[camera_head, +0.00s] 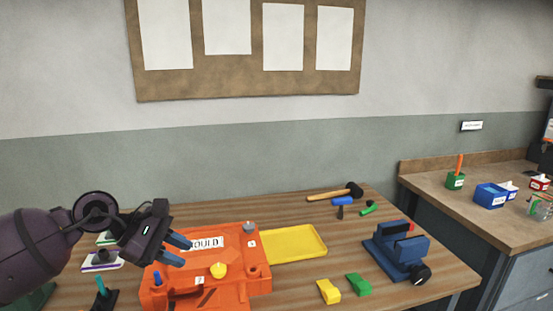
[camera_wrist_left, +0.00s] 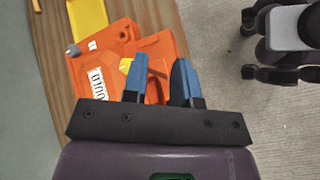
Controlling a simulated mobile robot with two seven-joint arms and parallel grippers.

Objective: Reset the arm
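My left gripper (camera_head: 176,249) comes in from the left in the head view, above the orange mould (camera_head: 258,284) on the wooden table. Its two blue fingers stand apart with nothing seen between them. In the left wrist view the gripper (camera_wrist_left: 160,78) also shows a gap between its fingers, with the mould (camera_wrist_left: 150,48) beyond them. The mould carries a white label and a yellow knob (camera_head: 218,270). My right gripper does not show in the head view.
A yellow tray (camera_head: 294,244) lies behind the mould. A mallet (camera_head: 337,193), a blue vise (camera_head: 398,250), a yellow block (camera_head: 328,291) and a green block (camera_head: 358,284) are to the right. A side counter (camera_head: 470,212) holds small boxes.

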